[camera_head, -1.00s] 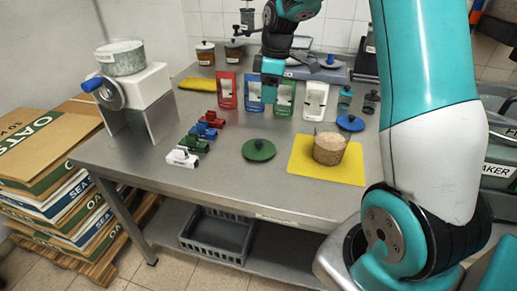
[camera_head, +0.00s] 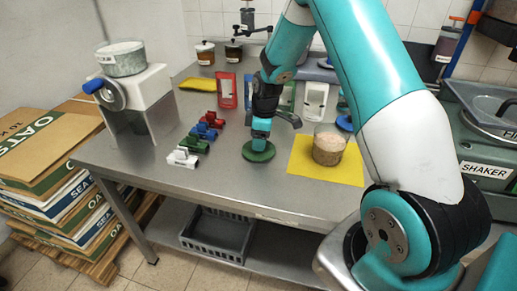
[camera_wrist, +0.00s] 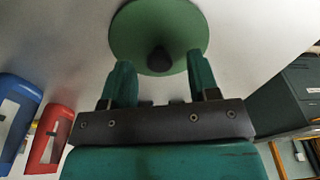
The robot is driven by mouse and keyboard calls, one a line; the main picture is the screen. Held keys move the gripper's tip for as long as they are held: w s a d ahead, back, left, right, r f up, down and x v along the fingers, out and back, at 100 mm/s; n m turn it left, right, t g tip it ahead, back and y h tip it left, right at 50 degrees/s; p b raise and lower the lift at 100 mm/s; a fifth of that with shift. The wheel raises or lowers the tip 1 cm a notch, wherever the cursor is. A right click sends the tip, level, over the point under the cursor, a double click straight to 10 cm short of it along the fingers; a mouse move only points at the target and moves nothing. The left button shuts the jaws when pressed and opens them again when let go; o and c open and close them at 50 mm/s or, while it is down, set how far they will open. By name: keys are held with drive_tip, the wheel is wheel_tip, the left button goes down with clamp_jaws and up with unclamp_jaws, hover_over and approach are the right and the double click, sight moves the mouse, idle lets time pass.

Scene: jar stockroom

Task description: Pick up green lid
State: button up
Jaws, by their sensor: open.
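The green lid (camera_head: 258,152) lies flat on the steel table, left of the yellow mat. In the wrist view the green lid (camera_wrist: 160,25) shows as a round disc with a dark knob (camera_wrist: 159,59). My gripper (camera_head: 260,143) is just above the lid in the head view, pointing down and partly covering it. In the wrist view my gripper (camera_wrist: 160,85) has its two green fingers apart, with the knob lying ahead between their tips. Nothing is between the fingers; I cannot tell the exact height left between fingertips and lid.
A jar of grain (camera_head: 328,148) stands on the yellow mat (camera_head: 312,172) to the right. Several small coloured clamps (camera_head: 196,143) lie to the left. Coloured upright stands (camera_head: 227,90) are behind my gripper. The table front (camera_head: 235,190) is clear.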

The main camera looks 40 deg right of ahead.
drive_tip(key=shift+f, duration=0.55)
drive_tip(key=c, duration=1)
